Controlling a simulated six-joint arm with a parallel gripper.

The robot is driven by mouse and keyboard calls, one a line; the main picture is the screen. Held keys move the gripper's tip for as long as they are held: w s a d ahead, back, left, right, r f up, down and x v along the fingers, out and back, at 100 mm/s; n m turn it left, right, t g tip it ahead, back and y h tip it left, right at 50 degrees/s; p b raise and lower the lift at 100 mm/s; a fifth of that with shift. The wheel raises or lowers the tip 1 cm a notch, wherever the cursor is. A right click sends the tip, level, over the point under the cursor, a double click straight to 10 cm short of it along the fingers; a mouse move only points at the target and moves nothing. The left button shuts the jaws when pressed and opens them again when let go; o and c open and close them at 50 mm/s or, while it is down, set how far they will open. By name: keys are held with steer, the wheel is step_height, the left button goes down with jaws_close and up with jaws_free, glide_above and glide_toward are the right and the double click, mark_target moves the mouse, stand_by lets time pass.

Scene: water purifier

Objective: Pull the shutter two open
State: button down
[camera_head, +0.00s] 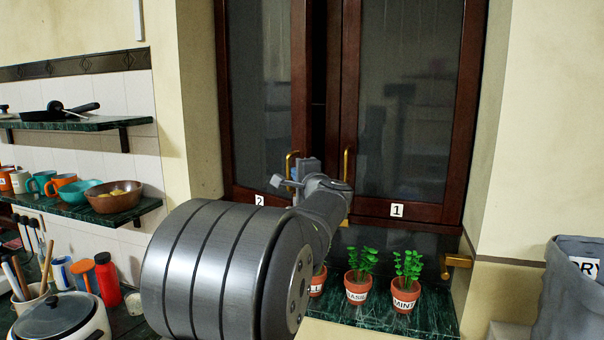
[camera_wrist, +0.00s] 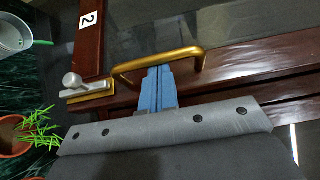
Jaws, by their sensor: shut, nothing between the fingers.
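Shutter two (camera_head: 259,80) is the left dark-wood glazed panel, marked with a "2" label (camera_head: 259,201). A dark gap shows along its right edge, so it looks slightly ajar, though I cannot be sure. Its brass handle (camera_head: 290,165) is upright near that edge and shows large in the wrist view (camera_wrist: 158,61). My gripper (camera_head: 308,170) is at this handle with its blue fingers (camera_wrist: 157,88) shut and nothing between them. The fingertips appear to sit inside the handle's loop, by the bar; I cannot tell whether they touch it.
Shutter one (camera_head: 405,100) is on the right with its own brass handle (camera_head: 346,165). Potted herbs (camera_head: 357,289) stand on the green sill below. Shelves with a bowl (camera_head: 113,197) and cups are at the left. A grey knob (camera_wrist: 72,81) is near the handle. A grey bag (camera_head: 570,290) stands right.

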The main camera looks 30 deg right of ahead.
steer(key=a+h, duration=0.1)
steer(key=a, duration=2.5)
steer(key=shift+w+m, duration=0.3)
